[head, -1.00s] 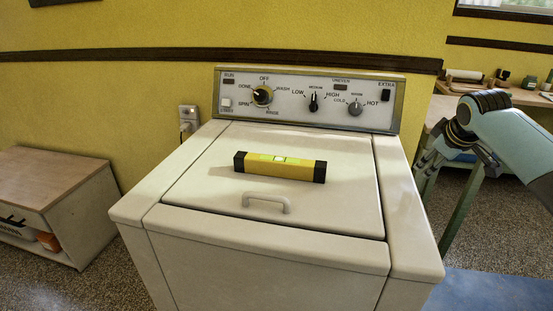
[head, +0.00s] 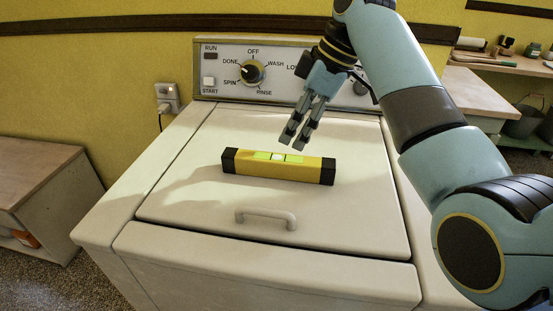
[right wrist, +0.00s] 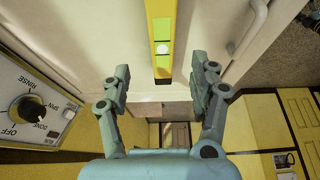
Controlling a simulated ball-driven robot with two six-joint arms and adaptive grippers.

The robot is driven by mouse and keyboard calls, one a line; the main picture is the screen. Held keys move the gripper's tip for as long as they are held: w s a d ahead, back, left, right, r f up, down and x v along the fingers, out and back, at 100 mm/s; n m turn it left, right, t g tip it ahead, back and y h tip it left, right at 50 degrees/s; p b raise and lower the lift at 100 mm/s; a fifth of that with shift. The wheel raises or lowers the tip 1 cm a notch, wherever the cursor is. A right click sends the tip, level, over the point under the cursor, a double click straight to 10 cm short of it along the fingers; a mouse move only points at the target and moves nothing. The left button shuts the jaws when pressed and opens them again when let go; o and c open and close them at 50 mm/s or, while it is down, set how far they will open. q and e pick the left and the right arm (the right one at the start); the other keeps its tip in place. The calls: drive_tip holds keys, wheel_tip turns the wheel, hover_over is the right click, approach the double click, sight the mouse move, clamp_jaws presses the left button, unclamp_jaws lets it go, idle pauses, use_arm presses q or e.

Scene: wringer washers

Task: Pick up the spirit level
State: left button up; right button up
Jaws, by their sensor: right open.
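The yellow spirit level (head: 258,166) with black end caps and a bright green vial window lies flat on the closed lid of the white washer. My right gripper (head: 293,138) is above the lid, just over and behind the level's right half, fingers pointing down. In the right wrist view the right gripper (right wrist: 163,85) is open and empty, and the level (right wrist: 161,25) lies ahead between the lines of its fingers, apart from them. My left gripper is in neither view.
The washer lid (head: 180,220) has a raised handle (head: 266,216) in front of the level. A control panel (head: 225,72) with knobs stands behind. A low wooden cabinet (head: 40,180) is at left and a wooden bench (head: 480,92) at right.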

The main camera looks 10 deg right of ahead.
sight(279, 157)
drive_tip(key=x, duration=0.3)
drive_tip(key=shift+a+f, duration=0.15)
drive_tip(key=shift+f, duration=0.2)
drive_tip(key=x, duration=0.5)
drive_tip(key=shift+a+f, duration=0.1)
drive_tip(key=shift+f, duration=0.1)
drive_tip(key=shift+s, duration=0.1)
drive_tip(key=c, duration=0.4)
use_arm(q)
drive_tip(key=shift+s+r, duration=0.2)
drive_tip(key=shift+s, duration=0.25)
use_arm(e)
clamp_jaws()
